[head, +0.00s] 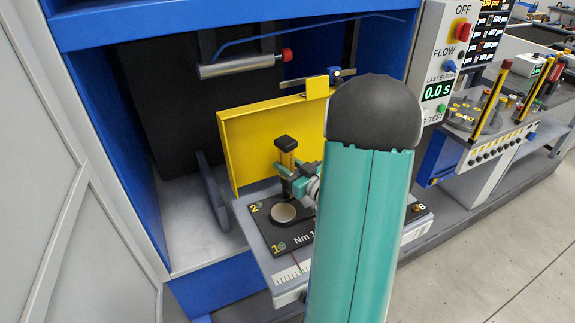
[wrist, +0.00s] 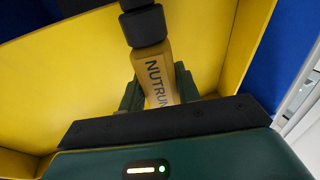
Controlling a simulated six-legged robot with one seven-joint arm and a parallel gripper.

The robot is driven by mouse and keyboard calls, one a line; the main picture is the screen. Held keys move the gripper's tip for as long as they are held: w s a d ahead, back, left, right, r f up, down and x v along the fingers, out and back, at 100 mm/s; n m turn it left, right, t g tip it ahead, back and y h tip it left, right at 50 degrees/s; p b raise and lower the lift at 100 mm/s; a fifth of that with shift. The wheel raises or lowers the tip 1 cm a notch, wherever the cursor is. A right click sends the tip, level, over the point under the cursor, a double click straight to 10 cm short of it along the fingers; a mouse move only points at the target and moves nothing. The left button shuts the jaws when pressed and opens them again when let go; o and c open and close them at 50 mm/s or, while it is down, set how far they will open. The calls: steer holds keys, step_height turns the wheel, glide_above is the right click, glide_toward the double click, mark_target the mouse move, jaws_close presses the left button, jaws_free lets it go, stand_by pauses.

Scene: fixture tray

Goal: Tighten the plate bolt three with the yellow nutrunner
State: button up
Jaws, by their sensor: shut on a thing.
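The yellow nutrunner (head: 287,158) has a black top and stands roughly upright over the plate in the head view. My gripper (head: 292,182) is shut around its body. In the wrist view the nutrunner (wrist: 155,78) shows part of its printed name between the dark green fingers of my gripper (wrist: 160,95). Bolt three cannot be made out; my arm covers much of the plate's right side. The nutrunner's lower tip is hidden, so I cannot tell if it touches a bolt.
A yellow panel (head: 232,138) stands behind the plate inside a blue-framed bay. A grey cylinder (head: 240,66) with a red end hangs above. A control box (head: 437,62) with knobs is at the right. Further right is a bench (head: 470,115) with upright yellow-and-black posts.

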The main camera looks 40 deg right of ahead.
mark_target(292, 151)
steer(key=shift+r, duration=3.05)
steer(key=shift+s, duration=0.1)
